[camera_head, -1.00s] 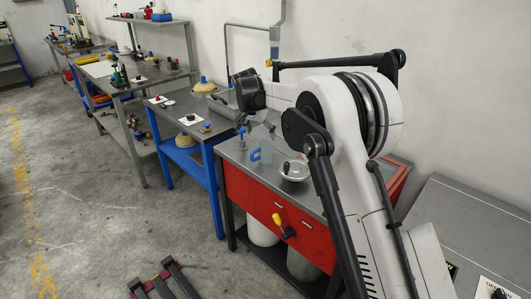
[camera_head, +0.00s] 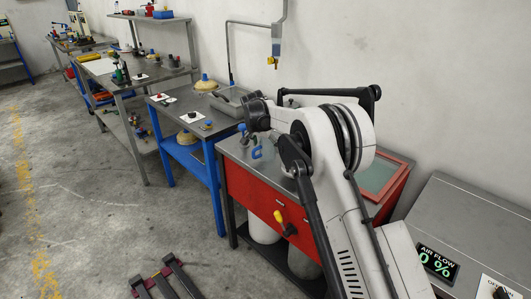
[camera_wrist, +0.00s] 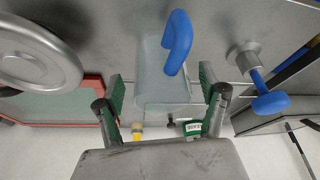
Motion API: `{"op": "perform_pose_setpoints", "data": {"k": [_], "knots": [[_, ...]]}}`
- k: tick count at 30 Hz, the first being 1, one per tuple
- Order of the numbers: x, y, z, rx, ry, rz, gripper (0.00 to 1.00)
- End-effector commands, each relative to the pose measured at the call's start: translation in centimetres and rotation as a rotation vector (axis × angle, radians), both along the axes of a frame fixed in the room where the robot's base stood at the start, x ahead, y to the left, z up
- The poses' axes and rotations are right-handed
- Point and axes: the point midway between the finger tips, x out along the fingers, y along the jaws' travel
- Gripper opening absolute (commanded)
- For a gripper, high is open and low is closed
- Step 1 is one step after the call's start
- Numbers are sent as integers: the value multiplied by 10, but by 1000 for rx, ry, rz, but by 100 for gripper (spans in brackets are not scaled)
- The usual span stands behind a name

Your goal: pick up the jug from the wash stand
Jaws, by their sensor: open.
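The jug (camera_head: 262,148) is clear and translucent with a blue handle, and stands on the grey top of the red wash stand (camera_head: 250,203). My arm partly hides it in the head view. In the wrist view the jug (camera_wrist: 152,75) lies in line with the space between my fingers, its blue handle towards the top of the picture. My gripper (camera_wrist: 162,92) is open, with one green-padded finger on each side of the jug's outline. I cannot tell whether either finger touches it.
A blue-handled metal fitting (camera_wrist: 250,65) stands close to the right of the jug in the wrist view. A round metal dish (camera_wrist: 38,58) is at the left. A blue-legged table (camera_head: 185,125) adjoins the stand. A wall pipe with a dispenser (camera_head: 276,48) hangs behind.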

Motion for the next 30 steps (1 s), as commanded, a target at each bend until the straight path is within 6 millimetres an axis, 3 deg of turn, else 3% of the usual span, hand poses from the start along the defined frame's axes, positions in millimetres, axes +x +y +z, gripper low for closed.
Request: {"op": "perform_pose_setpoints", "data": {"k": [8, 16, 27, 30], "knots": [[15, -6, -33, 1, 0, -2, 74], [15, -6, -36, 0, 0, -1, 72], [15, -6, -36, 0, 0, -1, 23], [15, -6, -36, 0, 0, -1, 20]]}}
